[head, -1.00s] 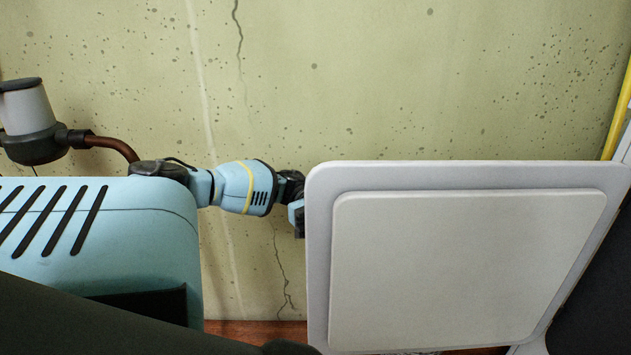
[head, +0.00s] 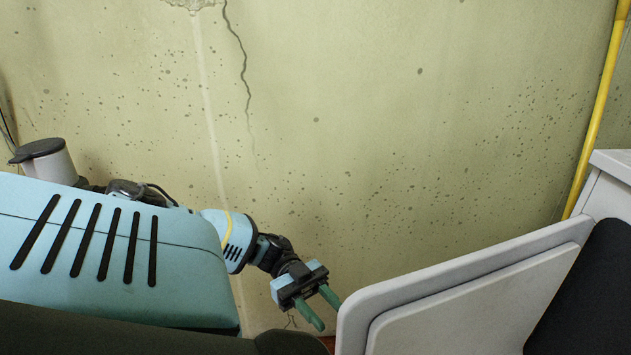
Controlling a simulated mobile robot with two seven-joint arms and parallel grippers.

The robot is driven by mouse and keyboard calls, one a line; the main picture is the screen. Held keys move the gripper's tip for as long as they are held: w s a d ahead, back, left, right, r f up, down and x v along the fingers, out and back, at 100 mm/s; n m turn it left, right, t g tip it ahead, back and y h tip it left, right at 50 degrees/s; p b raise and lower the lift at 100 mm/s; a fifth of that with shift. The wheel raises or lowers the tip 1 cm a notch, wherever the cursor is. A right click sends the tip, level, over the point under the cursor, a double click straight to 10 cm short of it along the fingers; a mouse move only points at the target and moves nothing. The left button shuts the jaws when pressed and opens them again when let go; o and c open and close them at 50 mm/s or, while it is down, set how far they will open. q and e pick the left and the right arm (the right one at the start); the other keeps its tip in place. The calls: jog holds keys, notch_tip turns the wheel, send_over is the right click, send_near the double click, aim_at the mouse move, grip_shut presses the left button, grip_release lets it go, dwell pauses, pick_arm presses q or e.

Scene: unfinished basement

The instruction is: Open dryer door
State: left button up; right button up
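The dryer door (head: 480,300) is a white panel with a raised inner face, standing swung out from the white dryer body (head: 608,190) at the right edge. Its lower part runs out of the picture. My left gripper (head: 318,310) is just left of the door's free edge, with its two green fingers apart and nothing between them. I cannot tell whether a fingertip touches the door edge. My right gripper is not in view.
A cracked, speckled concrete wall (head: 400,130) stands behind the door and my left arm. A yellow pipe (head: 597,110) runs up the wall beside the dryer. A dark area lies between door and dryer at the lower right.

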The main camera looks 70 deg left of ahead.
pick_arm(q)
jog(key=shift+s+d+r+p, duration=0.15)
jog(key=shift+s+d+p, duration=0.3)
jog(key=shift+s+d, duration=0.4)
jog(key=shift+d+f+t, duration=0.15)
jog(key=shift+f+t, duration=0.05)
jog(key=shift+t, duration=0.1)
jog(key=c, duration=0.4)
jog(key=d+f+n+t, duration=0.1)
jog(key=f, duration=0.1)
jog(key=s+d+f+n+t+y, duration=0.1)
jog(key=f+t, duration=0.1)
jog(key=d+f+n+t+y, duration=0.1)
jog(key=f, duration=0.1)
jog(key=shift+s+d+f+n+t, duration=0.2)
jog(key=shift+d+n+t, duration=0.1)
jog(key=shift+d+n, duration=0.1)
grip_shut()
jog(key=s+d+f+n+g+y, duration=0.1)
jog(key=s+d+f+n+y, duration=0.2)
jog(key=s, duration=0.4)
jog(key=s+d+f+n+g+y, duration=0.1)
jog(key=s+d+f+n+y, duration=0.2)
jog(key=s+d+f+y, duration=0.3)
jog(key=s+d+f+n+g+y, duration=0.1)
jog(key=s+d+f+n+y, duration=0.2)
jog(key=s+f, duration=0.4)
jog(key=shift+s+d+f+n+y, duration=0.2)
jog(key=shift+s+d+n+y, duration=0.1)
jog(key=shift+s+d+y, duration=0.55)
